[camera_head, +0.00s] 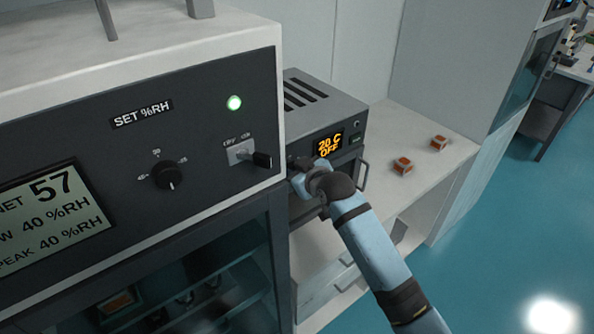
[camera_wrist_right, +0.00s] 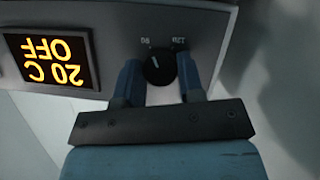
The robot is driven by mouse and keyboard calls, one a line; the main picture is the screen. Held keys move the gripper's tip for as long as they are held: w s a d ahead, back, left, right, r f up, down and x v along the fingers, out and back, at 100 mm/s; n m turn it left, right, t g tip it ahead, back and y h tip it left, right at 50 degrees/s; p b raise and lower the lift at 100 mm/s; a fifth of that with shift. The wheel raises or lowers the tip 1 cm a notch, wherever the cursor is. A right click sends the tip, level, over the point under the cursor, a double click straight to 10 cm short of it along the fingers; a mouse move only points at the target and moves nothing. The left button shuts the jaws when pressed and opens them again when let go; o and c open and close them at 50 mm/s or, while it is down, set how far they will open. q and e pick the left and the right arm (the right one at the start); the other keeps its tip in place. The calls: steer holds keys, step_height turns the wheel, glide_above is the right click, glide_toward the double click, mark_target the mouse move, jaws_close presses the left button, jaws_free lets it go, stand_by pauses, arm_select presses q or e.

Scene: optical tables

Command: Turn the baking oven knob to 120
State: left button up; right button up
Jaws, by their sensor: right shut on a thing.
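The baking oven (camera_head: 326,106) is a small grey box on the white bench, with an orange display (camera_head: 328,145) reading "20 C OFF". The display also shows upside down in the right wrist view (camera_wrist_right: 49,60). The round black oven knob (camera_wrist_right: 159,69) has a light pointer line, and the labels near it look like 60 and 120. My right gripper (camera_wrist_right: 158,76) is shut on the knob, one blue finger on each side. In the head view my right gripper (camera_head: 300,172) is at the oven's front and hides the knob. My left gripper is not in view.
A large dry cabinet (camera_head: 225,65) with a "SET %RH" knob (camera_head: 167,175), a grey switch (camera_head: 240,152) and a display reading 57 stands close left of the oven. The blue floor at right is open.

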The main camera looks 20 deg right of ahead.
steer(key=m+y, duration=0.2)
steer(key=m, duration=0.1)
steer(key=m+g+y, duration=0.1)
steer(key=m+y, duration=0.2)
steer(key=m, duration=0.1)
steer(key=shift+d+f, duration=0.1)
steer(key=shift+d, duration=0.1)
steer(key=shift+m, duration=0.3)
stand_by(0.3)
steer(key=o, duration=0.9)
